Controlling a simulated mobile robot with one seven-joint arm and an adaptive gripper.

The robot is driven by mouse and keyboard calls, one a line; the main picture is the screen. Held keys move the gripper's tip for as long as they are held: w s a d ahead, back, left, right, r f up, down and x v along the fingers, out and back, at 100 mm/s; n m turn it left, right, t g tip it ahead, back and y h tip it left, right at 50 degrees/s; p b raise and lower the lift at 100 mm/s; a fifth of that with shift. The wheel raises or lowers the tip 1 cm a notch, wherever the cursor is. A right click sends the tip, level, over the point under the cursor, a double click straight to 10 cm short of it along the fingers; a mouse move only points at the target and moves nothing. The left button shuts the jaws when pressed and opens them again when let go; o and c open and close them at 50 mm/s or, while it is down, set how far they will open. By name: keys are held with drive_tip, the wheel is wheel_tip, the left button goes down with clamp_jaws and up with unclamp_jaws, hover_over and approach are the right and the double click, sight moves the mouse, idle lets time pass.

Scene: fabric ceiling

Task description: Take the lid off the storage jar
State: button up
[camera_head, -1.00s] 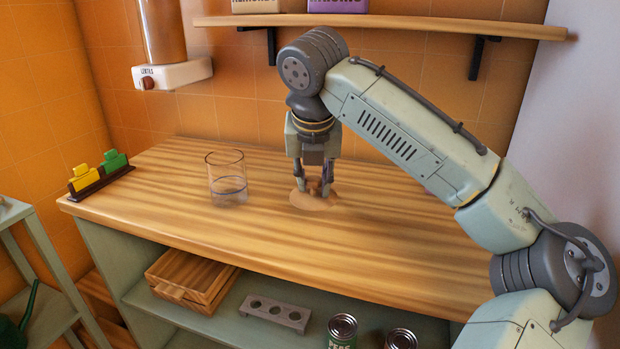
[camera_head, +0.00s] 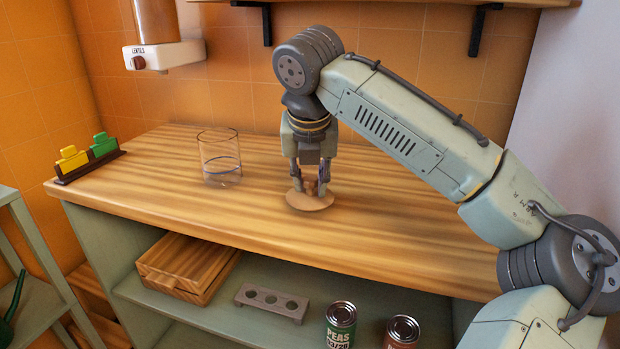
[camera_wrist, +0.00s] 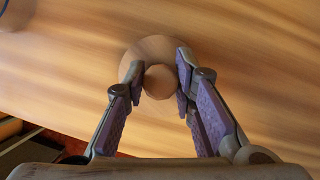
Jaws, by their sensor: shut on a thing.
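The storage jar (camera_head: 220,159) is a clear glass cylinder standing upright on the wooden counter, with its top open and no lid on it. The round brown wooden lid (camera_head: 309,203) is to the right of the jar, apart from it, knob up and low at the counter top; I cannot tell whether it touches the wood. My gripper (camera_head: 310,188) points down over the lid, shut on its knob. In the wrist view the lid (camera_wrist: 152,50) shows beyond the fingertips (camera_wrist: 160,75), with the knob (camera_wrist: 160,82) between them.
A rack with a yellow and a green piece (camera_head: 88,160) stands at the counter's left end. A lentils dispenser (camera_head: 160,52) hangs on the wall. The counter (camera_head: 260,215) is clear around the lid. Below are a wooden box (camera_head: 185,265), a grey holed block (camera_head: 272,301) and cans (camera_head: 340,325).

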drive_tip(key=shift+f, duration=0.55)
drive_tip(key=o, duration=1.1)
drive_tip(key=shift+c, duration=0.2)
drive_tip(key=shift+o, duration=0.2)
drive_tip(key=o, duration=0.5)
wheel_tip(320, 180, up, 7)
drive_tip(key=p, duration=0.7)
drive_tip(key=shift+p, duration=0.35)
drive_tip(key=shift+f, duration=0.1)
